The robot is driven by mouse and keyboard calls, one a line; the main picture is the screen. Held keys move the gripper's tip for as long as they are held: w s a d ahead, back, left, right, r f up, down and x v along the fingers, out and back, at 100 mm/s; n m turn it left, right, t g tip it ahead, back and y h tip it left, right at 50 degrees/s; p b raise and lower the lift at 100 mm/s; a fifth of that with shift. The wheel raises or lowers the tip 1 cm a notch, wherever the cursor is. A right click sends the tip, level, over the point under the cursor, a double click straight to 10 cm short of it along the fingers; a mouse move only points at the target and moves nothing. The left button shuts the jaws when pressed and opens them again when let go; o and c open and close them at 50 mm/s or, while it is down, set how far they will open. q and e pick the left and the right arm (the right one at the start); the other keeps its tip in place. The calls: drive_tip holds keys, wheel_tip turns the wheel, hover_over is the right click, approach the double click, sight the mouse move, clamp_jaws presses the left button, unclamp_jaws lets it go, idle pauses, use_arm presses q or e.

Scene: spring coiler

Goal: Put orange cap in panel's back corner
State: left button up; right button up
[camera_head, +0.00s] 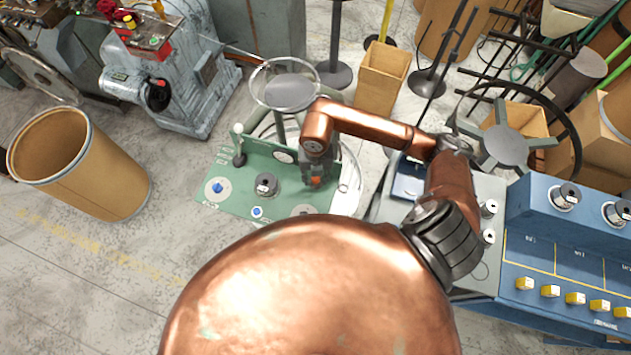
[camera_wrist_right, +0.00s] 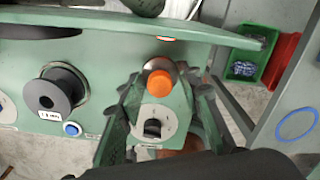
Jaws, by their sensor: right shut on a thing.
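The orange cap (camera_wrist_right: 159,84) is a small, round, bright piece between the fingertips of my right gripper (camera_wrist_right: 161,80) in the wrist view. I cannot tell whether the cap touches the panel. My left gripper is not in view.
The panel carries a black spool-like knob (camera_head: 265,184), a blue knob (camera_head: 217,187), a blue button (camera_head: 257,211) and an upright lever (camera_head: 238,150) at its back left. A blue control console (camera_head: 560,262) stands at right. A cardboard drum (camera_head: 100,180) stands at left.

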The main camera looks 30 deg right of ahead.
sight(316, 183)
drive_tip(key=shift+f, duration=1.5)
drive_tip(key=shift+f, duration=0.1)
drive_tip(key=o, duration=1.3)
drive_tip(key=shift+c, duration=0.2)
wheel_tip(316, 183, up, 12)
drive_tip(key=shift+r, duration=0.15)
